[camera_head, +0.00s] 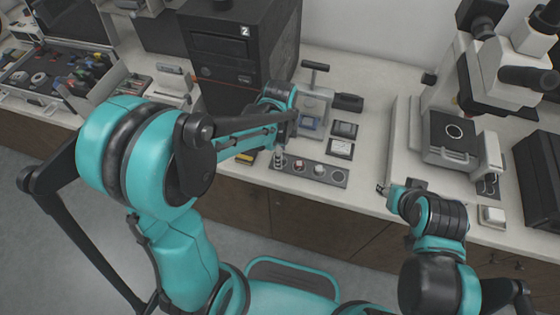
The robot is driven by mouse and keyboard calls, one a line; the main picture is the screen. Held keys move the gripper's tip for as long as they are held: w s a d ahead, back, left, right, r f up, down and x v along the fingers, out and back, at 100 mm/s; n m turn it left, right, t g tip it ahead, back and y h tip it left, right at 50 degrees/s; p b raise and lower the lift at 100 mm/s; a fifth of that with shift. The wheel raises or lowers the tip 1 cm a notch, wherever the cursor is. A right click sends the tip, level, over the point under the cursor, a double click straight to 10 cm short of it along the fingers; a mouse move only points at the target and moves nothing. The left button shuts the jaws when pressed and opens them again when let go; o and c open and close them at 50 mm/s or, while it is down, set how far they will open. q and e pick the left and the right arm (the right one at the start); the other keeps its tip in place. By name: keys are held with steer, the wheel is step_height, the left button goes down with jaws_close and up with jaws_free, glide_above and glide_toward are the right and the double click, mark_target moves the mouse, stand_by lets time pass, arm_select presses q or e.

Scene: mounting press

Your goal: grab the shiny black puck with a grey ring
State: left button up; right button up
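A grey tray (329,178) with a row of round places lies near the counter's front edge. Small round pieces sit in it, among them one with a pale ring (319,170); they are too small to tell which is shiny black. A dark round spot with a light ring (454,131) also shows on the black microscope stage. My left gripper (279,158) points down over the left end of the tray, close to the pieces there. Its fingers are small, and any grip is unclear. My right gripper (381,188) is low at the counter's front edge, right of the tray, apart from it.
A black cabinet marked 2 (228,60) stands behind my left arm. A small press with a T-handle (315,95) stands behind the tray, with small dark boxes (343,130) beside it. The microscope (490,60) stands at right. An open case of parts (55,75) is at far left.

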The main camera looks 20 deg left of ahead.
arm_select(q)
steer(key=shift+f, duration=0.9)
steer(key=shift+r, duration=0.1)
steer(key=shift+c, duration=0.2)
steer(key=c, duration=1)
